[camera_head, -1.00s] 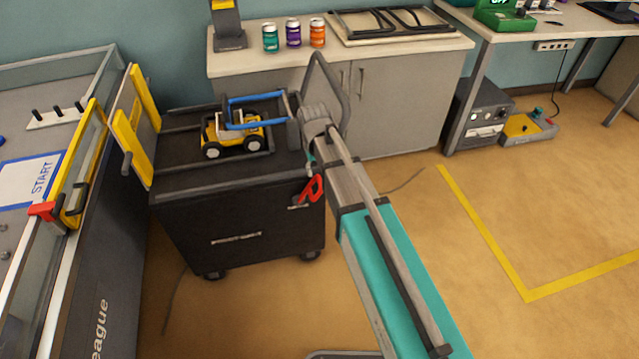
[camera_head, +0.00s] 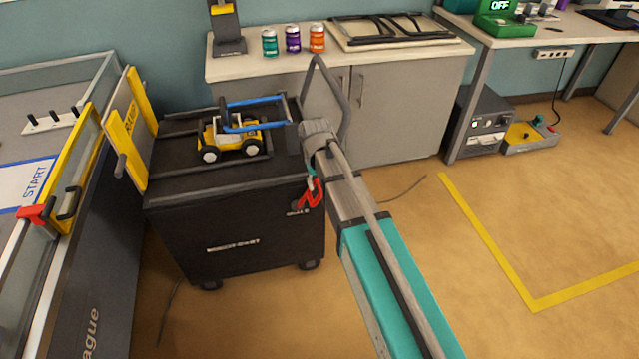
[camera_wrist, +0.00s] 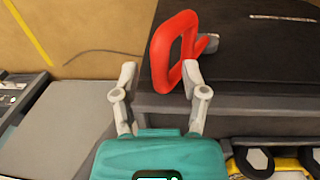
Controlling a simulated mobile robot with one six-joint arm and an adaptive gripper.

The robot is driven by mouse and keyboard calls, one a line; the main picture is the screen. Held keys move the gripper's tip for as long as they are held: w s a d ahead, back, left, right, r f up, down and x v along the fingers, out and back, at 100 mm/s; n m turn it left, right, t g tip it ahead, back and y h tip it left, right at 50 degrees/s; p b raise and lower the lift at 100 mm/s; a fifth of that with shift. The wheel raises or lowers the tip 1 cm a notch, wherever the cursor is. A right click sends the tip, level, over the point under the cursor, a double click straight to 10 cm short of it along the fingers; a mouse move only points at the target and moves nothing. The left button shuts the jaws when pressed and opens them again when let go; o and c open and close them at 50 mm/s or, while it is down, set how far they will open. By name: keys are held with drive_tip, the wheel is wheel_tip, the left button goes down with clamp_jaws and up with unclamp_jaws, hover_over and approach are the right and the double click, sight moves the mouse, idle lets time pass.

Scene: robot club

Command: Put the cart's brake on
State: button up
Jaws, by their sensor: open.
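The black cart (camera_head: 240,235) stands on the floor between the fenced table and the cabinet. Its red brake handle (camera_head: 317,194), a loop, is at the right end of the cart's front face, partly covered by my gripper in the head view. In the wrist view the red handle (camera_wrist: 158,50) stands just beyond the fingertips. My gripper (camera_wrist: 159,75) is open, with its fingers apart; the right finger overlaps the handle's lower end, and I cannot tell whether they touch. Nothing is held.
A yellow toy truck (camera_head: 232,139) with a blue frame sits on the cart top. The fenced table (camera_head: 85,270) stands close on the left. The cabinet (camera_head: 395,110) is behind the cart. Open floor (camera_head: 450,265) lies to the right, with a yellow line.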

clamp_jaws()
idle(0.5)
